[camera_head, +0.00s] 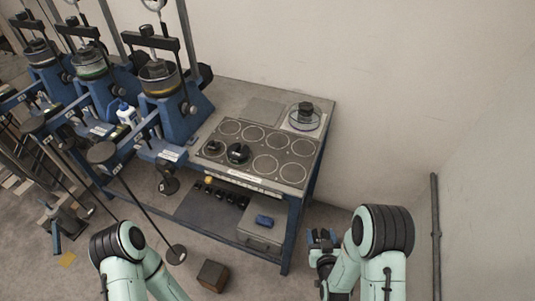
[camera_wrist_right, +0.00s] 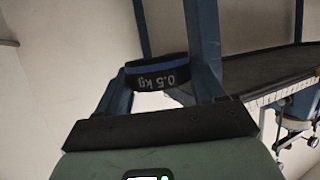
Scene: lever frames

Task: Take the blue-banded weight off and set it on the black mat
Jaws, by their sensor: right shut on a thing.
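A black weight with a blue band, marked 0.5 kg (camera_wrist_right: 157,78), is between the two blue fingers of my right gripper (camera_wrist_right: 160,88) in the right wrist view. The gripper is shut on it. In the head view the right gripper (camera_head: 322,240) is low, off the right end of the bench, and the weight cannot be made out clearly there. A dark flat area (camera_head: 200,212) lies on the bench's lower shelf; I cannot tell whether it is the black mat. My left forearm shows at the lower left, but its gripper is out of view.
The bench (camera_head: 232,95) carries a board of ringed spots (camera_head: 265,140) with two dark weights (camera_head: 214,148) (camera_head: 238,153). A balance (camera_head: 302,126) holding a dark weight stands at the back right. Blue lever frames (camera_head: 178,120) stand at left. A grey box (camera_head: 260,237) sits below.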

